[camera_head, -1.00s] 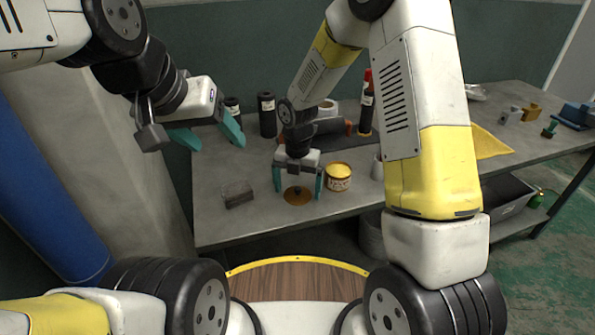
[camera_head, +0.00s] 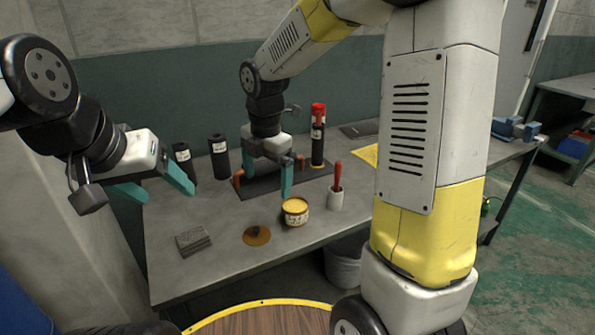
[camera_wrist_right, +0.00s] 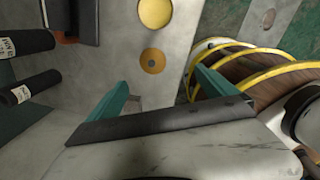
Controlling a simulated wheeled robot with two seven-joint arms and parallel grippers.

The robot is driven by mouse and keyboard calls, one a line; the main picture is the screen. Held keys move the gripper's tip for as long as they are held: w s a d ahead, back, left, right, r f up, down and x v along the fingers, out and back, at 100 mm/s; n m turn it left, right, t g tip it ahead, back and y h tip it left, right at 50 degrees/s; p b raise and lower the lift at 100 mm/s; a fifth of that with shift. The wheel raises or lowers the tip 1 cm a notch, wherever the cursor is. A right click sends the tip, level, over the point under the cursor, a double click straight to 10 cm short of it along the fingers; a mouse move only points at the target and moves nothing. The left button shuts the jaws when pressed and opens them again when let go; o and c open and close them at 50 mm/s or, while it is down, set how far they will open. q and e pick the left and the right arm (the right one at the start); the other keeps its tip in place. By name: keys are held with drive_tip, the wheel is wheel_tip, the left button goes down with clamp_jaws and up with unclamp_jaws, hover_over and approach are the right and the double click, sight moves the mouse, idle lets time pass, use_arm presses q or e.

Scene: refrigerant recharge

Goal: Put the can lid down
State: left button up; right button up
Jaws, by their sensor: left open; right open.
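The can lid (camera_head: 257,235), a flat amber disc with a dark knob, lies on the table in front of and left of the can (camera_head: 295,212). The can is short, with a yellow top and a printed label, and stands apart from the lid. In the right wrist view the lid (camera_wrist_right: 153,61) and the yellow can top (camera_wrist_right: 155,12) show beyond my fingers. My right gripper (camera_head: 266,180) is open and empty, above the table behind the lid and can; its teal fingers also show in the wrist view (camera_wrist_right: 160,82). My left gripper (camera_head: 158,188) is open and empty at the table's left side.
A grey block (camera_head: 193,240) lies left of the lid. Dark bottles (camera_head: 219,157) stand at the back left. The table's front edge is near the lid.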

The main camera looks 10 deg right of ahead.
drive_tip(key=s+d+r+m+t, duration=0.1)
drive_tip(key=s+d+r+m, duration=0.2)
drive_tip(key=s+m, duration=0.2)
drive_tip(key=s+d+r+m+t+y, duration=0.1)
drive_tip(key=s+d+r+m, duration=0.3)
drive_tip(key=m, duration=0.8)
drive_tip(key=s+d+r+m+t, duration=0.3)
drive_tip(key=s+m, duration=0.5)
drive_tip(key=m, duration=0.1)
drive_tip(key=shift+d+r+y, duration=0.15)
drive_tip(key=shift+r+y, duration=0.25)
